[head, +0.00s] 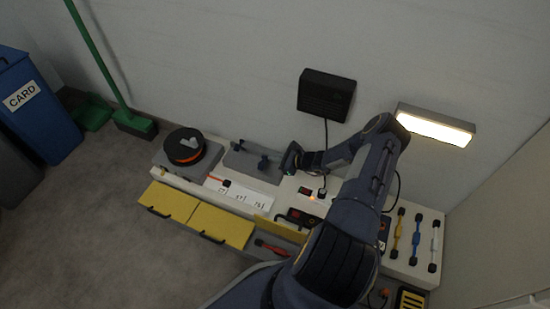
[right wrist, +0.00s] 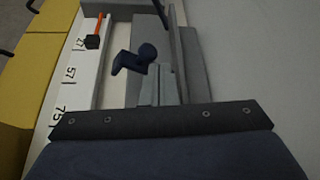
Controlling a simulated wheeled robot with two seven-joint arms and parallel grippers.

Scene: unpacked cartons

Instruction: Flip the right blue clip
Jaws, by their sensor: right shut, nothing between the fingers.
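A dark blue clip (head: 263,164) stands on the front side of the grey fixture (head: 246,158) on the white bench. A small dark shape at the fixture's left end may be a second clip, too small to tell. In the right wrist view a dark blue clip (right wrist: 130,63) with a rounded knob shows just beyond the fingers. My right gripper (head: 284,161) is at the fixture's right end, close beside the clip. Its fingers (right wrist: 165,80) are shut with nothing between them. I cannot tell if they touch the clip. My left gripper is out of view.
A black and orange spool (head: 184,147) sits left of the fixture. A white numbered strip (head: 238,194) with a red-handled tool lies in front. Yellow drawer fronts (head: 221,224) line the bench. Coloured tools (head: 417,238) lie at the right. A lamp (head: 435,124) is on the wall.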

